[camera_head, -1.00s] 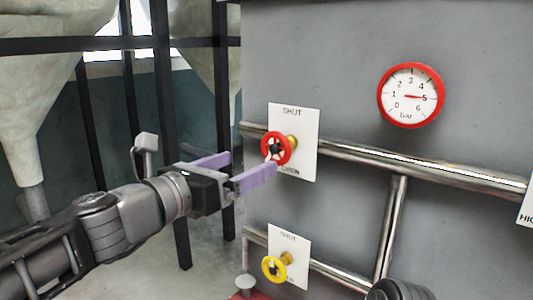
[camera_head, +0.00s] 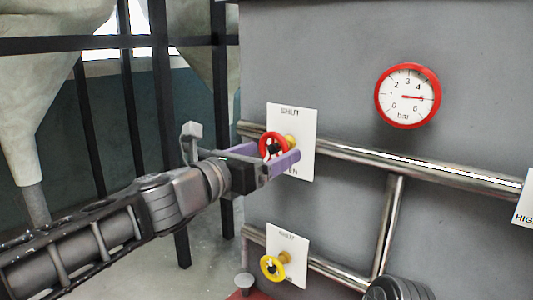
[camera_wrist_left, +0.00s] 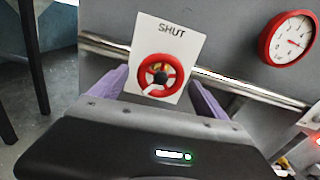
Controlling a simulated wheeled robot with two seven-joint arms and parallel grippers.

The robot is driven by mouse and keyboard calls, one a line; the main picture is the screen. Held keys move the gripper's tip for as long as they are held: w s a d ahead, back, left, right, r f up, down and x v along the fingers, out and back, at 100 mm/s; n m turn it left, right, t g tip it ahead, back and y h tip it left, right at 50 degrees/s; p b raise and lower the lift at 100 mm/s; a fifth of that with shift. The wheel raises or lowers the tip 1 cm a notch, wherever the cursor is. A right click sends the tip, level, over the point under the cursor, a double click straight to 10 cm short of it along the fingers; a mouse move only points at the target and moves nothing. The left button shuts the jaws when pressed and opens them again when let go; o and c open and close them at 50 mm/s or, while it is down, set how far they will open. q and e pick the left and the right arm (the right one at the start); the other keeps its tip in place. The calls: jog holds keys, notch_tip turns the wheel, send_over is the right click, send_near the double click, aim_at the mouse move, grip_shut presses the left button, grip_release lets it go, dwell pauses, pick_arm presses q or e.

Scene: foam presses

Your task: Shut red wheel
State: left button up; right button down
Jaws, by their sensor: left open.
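The red wheel (camera_head: 272,145) sits on a brass stem in front of a white plate (camera_head: 304,137) marked SHUT at its top. In the left wrist view the red wheel (camera_wrist_left: 157,75) is centred between my fingers and faces the camera. My left gripper (camera_head: 268,157) is open, with one purple finger on each side of the wheel. The near finger hides the wheel's lower edge and part of the plate's lower lettering. I cannot tell whether the fingers touch the rim.
A yellow wheel (camera_head: 273,267) on its own plate sits below. A steel pipe (camera_head: 400,166) runs along the grey wall behind the plates. A red-rimmed gauge (camera_head: 407,96) hangs upper right. Dark posts (camera_head: 163,100) stand at left.

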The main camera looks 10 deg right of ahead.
pick_arm(q)
jog(key=shift+c, duration=0.5)
jog(key=c, duration=1.3)
